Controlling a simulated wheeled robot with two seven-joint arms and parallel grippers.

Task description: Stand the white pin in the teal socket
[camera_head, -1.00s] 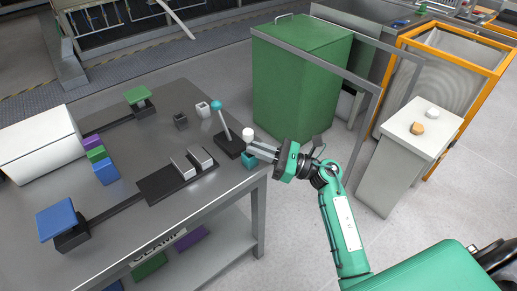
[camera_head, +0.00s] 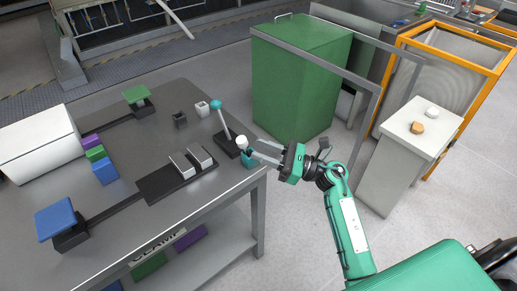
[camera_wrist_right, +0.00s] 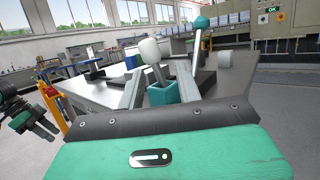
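The white pin (camera_head: 242,142) has a rounded white head on a thin grey shaft. In the right wrist view the pin (camera_wrist_right: 150,50) leans to the left, and its shaft runs down into the top of the teal socket (camera_wrist_right: 163,95). The teal socket (camera_head: 249,159) stands near the table's right corner. My right gripper (camera_head: 256,151) is open beside the socket. Its fingers (camera_wrist_right: 160,88) are spread on either side of pin and socket, with gaps visible. How deep the shaft sits is hidden.
A lever with a teal ball (camera_head: 216,104) rises from a black base close behind the socket. White (camera_head: 202,108) and dark grey (camera_head: 180,120) sockets stand farther back. A black fixture with metal blocks (camera_head: 183,165) lies left. A green cabinet (camera_head: 300,80) stands beyond the table.

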